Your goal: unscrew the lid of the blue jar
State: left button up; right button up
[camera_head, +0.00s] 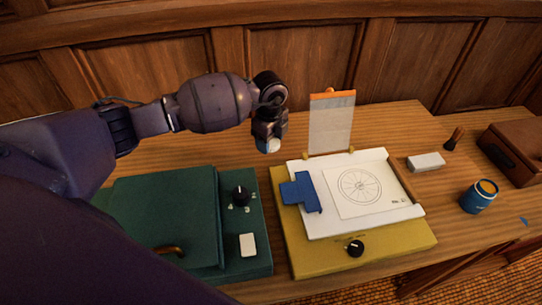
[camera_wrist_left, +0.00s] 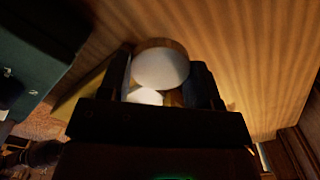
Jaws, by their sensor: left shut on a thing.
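The blue jar (camera_head: 478,199) stands upright at the right of the desk, with a pale band on its side and a round tan top. I cannot tell whether that top is a lid or the open mouth. My left gripper (camera_head: 270,144) is shut on a small round white thing, well left of the jar and above the desk behind the boards. In the left wrist view the round white thing (camera_wrist_left: 161,69) sits between the fingers (camera_wrist_left: 164,88), with a tan edge; whether it is a lid is unclear. My right gripper is not in view.
A yellow drafting board (camera_head: 302,262) with a drawing and blue clip (camera_head: 300,192) lies mid-desk. A green case (camera_head: 165,210) is at left. A white block (camera_head: 426,162), a dark brush (camera_head: 454,139) and a brown box (camera_head: 512,150) surround the jar. The desk's front edge is close.

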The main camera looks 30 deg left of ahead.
aim_at(270, 161)
pick_arm(q)
notch_tip(270, 161, down, 6)
jog(key=shift+f+b, duration=0.1)
jog(key=shift+b, duration=0.35)
jog(key=shift+f, duration=0.25)
jog(key=shift+r, duration=0.1)
jog(key=o, duration=1)
